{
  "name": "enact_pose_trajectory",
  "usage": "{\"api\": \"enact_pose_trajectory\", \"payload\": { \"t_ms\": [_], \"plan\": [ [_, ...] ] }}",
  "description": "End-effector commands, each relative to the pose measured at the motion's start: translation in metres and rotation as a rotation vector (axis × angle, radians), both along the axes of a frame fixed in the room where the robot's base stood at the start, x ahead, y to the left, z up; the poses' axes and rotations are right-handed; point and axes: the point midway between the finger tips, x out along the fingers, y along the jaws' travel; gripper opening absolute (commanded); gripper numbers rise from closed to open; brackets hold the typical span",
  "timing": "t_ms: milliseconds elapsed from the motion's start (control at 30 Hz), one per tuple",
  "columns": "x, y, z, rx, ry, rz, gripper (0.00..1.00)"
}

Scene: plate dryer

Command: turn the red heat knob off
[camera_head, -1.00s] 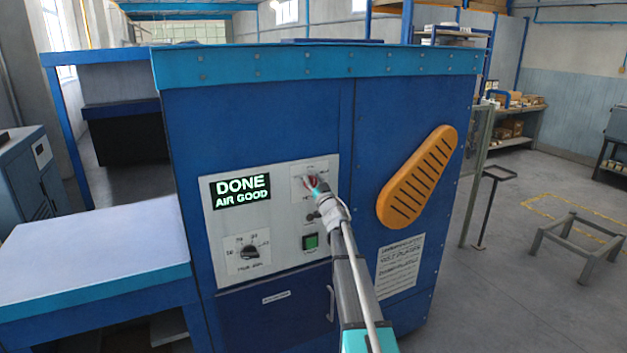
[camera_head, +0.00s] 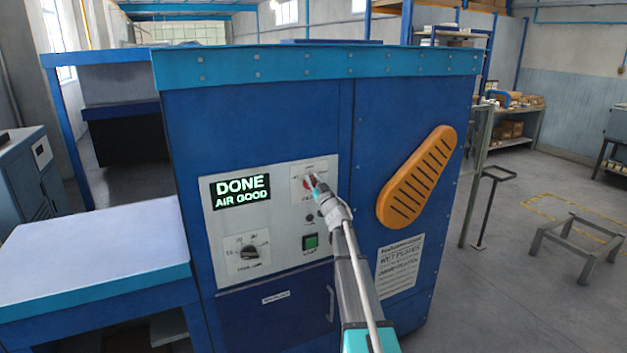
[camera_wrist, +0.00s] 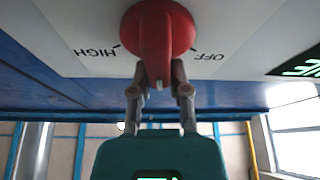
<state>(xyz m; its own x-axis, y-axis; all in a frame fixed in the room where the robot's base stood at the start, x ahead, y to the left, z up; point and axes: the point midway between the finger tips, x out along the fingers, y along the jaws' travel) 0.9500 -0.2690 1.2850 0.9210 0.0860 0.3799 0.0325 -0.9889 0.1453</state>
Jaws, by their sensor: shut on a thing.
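The red heat knob (camera_head: 307,184) is on the upper right of the light control panel (camera_head: 286,250). In the wrist view the red knob (camera_wrist: 158,28) is large, with its grip bar towards my gripper. The upside-down HIGH label is left of it and the OFF label right of it. The bar stands between the two labels, on neither. My gripper (camera_wrist: 160,90) is shut on the bar, a finger on each side. In the head view my gripper (camera_head: 316,187) partly covers the knob.
The panel also has a DONE / AIR GOOD display (camera_head: 240,191), a black dial (camera_head: 249,252) and a green button (camera_head: 310,241). An orange slotted guard (camera_head: 418,178) is right of the panel. A table (camera_head: 95,245) stands at left.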

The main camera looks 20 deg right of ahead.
Motion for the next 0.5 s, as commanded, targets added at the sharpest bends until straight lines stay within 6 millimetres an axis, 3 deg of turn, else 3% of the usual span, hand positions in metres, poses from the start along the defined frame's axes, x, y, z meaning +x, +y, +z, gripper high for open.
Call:
{"api": "enact_pose_trajectory", "payload": {
  "t_ms": [500],
  "plan": [
    [0.0024, 0.0085, -0.0027, -0.451, -0.012, -0.003, 0.0]
  ]
}}
